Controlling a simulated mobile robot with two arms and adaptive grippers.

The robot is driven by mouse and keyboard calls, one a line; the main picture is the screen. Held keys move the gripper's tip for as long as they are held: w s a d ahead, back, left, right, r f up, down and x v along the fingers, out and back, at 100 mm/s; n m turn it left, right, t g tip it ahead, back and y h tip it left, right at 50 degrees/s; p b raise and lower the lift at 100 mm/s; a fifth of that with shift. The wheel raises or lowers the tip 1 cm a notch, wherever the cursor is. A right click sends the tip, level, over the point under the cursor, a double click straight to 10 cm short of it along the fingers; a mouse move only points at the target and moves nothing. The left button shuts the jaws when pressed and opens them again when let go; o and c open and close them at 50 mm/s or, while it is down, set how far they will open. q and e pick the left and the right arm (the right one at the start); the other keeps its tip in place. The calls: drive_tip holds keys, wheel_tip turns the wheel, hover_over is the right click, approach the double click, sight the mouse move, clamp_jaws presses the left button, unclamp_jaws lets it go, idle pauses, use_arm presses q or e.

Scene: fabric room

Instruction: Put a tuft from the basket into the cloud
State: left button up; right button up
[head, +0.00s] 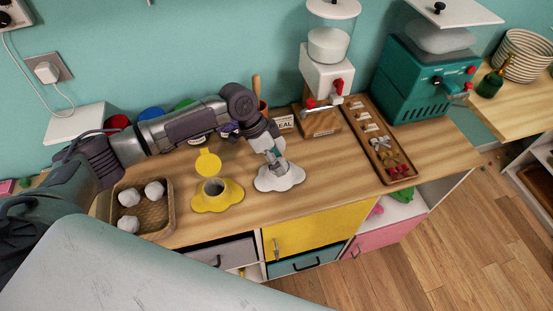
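A woven basket (164,228) sits at the left of the wooden counter with several pale grey tufts (154,190) in it. A white cloud-shaped piece (291,180) lies flat near the counter's middle. A yellow cloud-shaped piece (232,196) lies to its left, with a dark round opening and a raised round yellow flap. My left gripper (277,164) points down at the white cloud, its tips over or touching its middle. The fingers are small and partly hidden, so I cannot tell whether they are open or hold anything. My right gripper is not in view.
A white dispenser (327,78) with a clear hopper stands behind, on a wooden base. A long brown tray (398,172) with small bows is to the right. A teal machine (405,85) stands at the back right. The counter in front of the tray is clear.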

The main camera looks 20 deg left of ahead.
use_arm(q)
drive_tip(key=shift+o, duration=0.8)
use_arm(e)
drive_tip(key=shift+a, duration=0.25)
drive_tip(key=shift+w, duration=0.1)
use_arm(q)
drive_tip(key=v, duration=1.2)
